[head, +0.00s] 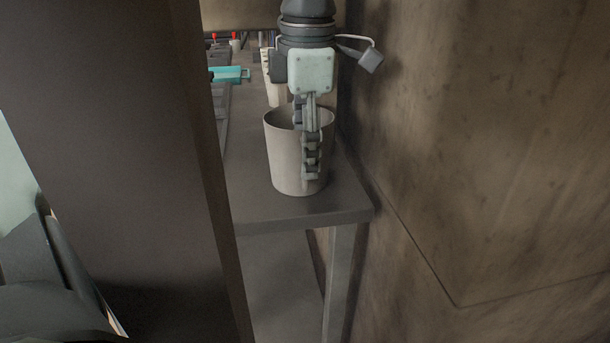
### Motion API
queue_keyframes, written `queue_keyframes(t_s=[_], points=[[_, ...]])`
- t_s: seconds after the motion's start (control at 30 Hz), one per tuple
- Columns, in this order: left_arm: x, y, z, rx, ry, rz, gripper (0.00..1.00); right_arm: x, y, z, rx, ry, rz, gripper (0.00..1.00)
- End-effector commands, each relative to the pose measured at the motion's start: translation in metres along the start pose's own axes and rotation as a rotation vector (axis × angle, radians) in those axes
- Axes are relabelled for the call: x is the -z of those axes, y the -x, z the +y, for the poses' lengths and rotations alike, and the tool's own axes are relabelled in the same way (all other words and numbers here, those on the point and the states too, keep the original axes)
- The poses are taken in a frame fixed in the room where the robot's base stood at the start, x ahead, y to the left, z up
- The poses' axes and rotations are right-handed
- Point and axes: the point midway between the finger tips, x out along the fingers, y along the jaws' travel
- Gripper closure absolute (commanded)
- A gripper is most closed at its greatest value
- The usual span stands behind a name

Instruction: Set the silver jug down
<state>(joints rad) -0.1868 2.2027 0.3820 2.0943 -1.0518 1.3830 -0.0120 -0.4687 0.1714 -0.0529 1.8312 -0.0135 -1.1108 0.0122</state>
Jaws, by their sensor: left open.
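The silver jug (283,155) appears as a pale grey, open-topped, tapered vessel in the head view. It stands upright on the near end of a dark grey table (300,211). I see no handle or spout on it. My left gripper (308,142) points down over its right side. One finger lies in front of the near wall, and another part reaches at the rim, its tip hidden in the opening. The gripper is open; I cannot tell whether its fingers touch the wall. My right gripper is not in view.
A brown wall (480,120) runs close along the table's right side. Behind the jug stands a pale container (269,88), partly hidden. A teal object (230,74) and small red-topped items (236,38) lie further back. The table's front edge is close to the jug.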

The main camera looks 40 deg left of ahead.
Motion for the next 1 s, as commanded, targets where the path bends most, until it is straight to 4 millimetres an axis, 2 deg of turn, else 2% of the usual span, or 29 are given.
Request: queue_keyframes(t_s=[0.03,0.13,0.33,1.0], points=[[0.000,0.012,0.001,-0.004,0.002,-0.002,0.43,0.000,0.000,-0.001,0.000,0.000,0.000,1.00],[0.000,0.031,0.001,-0.004,0.001,-0.002,0.43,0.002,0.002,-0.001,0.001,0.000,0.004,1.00],[0.000,0.054,0.001,-0.001,0.002,-0.001,0.43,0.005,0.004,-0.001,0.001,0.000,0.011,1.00],[0.000,0.058,0.000,0.002,0.001,-0.001,0.43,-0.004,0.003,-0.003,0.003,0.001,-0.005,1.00]])
